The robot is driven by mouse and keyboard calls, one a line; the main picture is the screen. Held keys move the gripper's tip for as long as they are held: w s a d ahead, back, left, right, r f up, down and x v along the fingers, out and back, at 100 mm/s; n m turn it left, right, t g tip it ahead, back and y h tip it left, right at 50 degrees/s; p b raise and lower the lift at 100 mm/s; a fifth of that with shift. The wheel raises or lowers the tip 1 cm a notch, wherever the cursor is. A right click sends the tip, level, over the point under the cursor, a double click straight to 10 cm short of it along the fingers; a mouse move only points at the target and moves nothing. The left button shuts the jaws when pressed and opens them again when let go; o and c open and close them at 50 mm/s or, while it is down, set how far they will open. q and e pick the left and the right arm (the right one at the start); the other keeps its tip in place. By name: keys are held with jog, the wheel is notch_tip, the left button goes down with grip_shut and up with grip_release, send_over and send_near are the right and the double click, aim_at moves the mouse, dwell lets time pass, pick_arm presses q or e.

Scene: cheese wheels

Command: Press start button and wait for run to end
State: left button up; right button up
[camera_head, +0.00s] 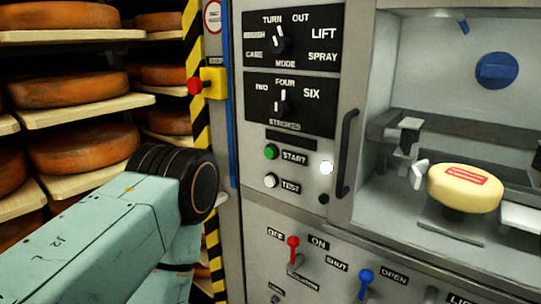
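The green start button (271,152) is on the grey machine's front panel, beside its START label. A white test button (270,180) is below it. A bright white round lamp or button (326,167) is to the right of the START label, and a small dark green round one (323,198) is under it. A pale yellow cheese wheel (463,188) with a red label rests on a support inside the machine's open chamber. My teal arm with a black joint comes in from the left, left of the panel. Neither of my grippers' fingers are in view.
Mode knob (281,42) and strokes knob (284,100) are above the buttons. A red stop button (195,86) sits on a yellow box at left. A dark handle (346,153) stands right of the buttons. Red (293,247) and blue (365,282) levers are below. Cheese shelves fill the left.

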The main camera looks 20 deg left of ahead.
pick_arm(q)
jog(key=shift+c, duration=0.4)
grip_shut()
dwell(0.4)
dwell(1.1)
